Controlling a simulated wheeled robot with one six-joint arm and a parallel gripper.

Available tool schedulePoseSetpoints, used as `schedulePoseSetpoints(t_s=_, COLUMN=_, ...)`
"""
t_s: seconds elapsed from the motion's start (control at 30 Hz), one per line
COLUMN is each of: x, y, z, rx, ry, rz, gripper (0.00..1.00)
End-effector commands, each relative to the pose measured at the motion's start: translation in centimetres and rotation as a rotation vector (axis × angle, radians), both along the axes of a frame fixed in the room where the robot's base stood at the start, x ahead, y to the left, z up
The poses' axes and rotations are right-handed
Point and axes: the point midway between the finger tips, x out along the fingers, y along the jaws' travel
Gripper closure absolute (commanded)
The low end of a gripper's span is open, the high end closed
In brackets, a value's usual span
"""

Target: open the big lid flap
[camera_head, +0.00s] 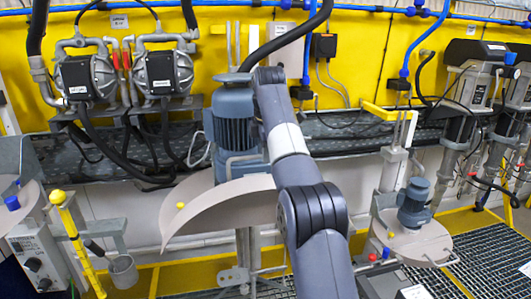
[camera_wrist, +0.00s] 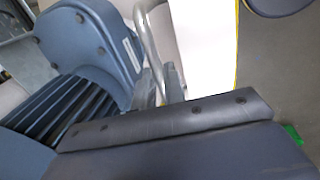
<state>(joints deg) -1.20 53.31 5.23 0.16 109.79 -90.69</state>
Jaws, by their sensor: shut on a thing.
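The big lid flap (camera_head: 217,207) is a beige, half-round plate in the head view, left of my arm, with a small yellow knob on it. A bent metal handle (camera_wrist: 149,38) runs down beside the motor. My gripper (camera_wrist: 159,87) is shut on this handle in the wrist view. In the head view my arm hides the gripper.
A smaller drum lid with a motor (camera_head: 414,205) stands at the right. A yellow post (camera_head: 72,235) and a control box (camera_head: 38,258) stand at the left. Pumps (camera_head: 163,74) and hoses line the yellow wall. Metal grating covers the floor at the lower right.

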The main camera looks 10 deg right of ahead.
Motion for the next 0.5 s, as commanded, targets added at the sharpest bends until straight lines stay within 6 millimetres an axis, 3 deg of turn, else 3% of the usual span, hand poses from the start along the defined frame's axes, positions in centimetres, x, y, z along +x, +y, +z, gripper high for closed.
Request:
schedulePoseSetpoints(t_s=0.03, x=0.1, y=-0.03, z=-1.06, rx=-0.001, ry=0.021, rz=-0.001, gripper=1.0)
schedulePoseSetpoints(t_s=0.1, x=0.1, y=-0.03, z=-1.06, rx=-0.001, ry=0.021, rz=-0.001, gripper=1.0)
schedulePoseSetpoints(t_s=0.13, x=0.1, y=-0.04, z=-1.06, rx=-0.001, ry=0.021, rz=-0.001, gripper=0.88)
schedulePoseSetpoints(t_s=0.2, x=0.11, y=-0.03, z=-1.04, rx=0.0, ry=0.02, rz=-0.001, gripper=0.82)
schedulePoseSetpoints(t_s=0.4, x=0.08, y=-0.02, z=-0.67, rx=0.0, ry=0.013, rz=0.0, gripper=0.67)
schedulePoseSetpoints(t_s=0.5, x=0.07, y=-0.02, z=-0.55, rx=0.0, ry=0.01, rz=0.0, gripper=0.67)
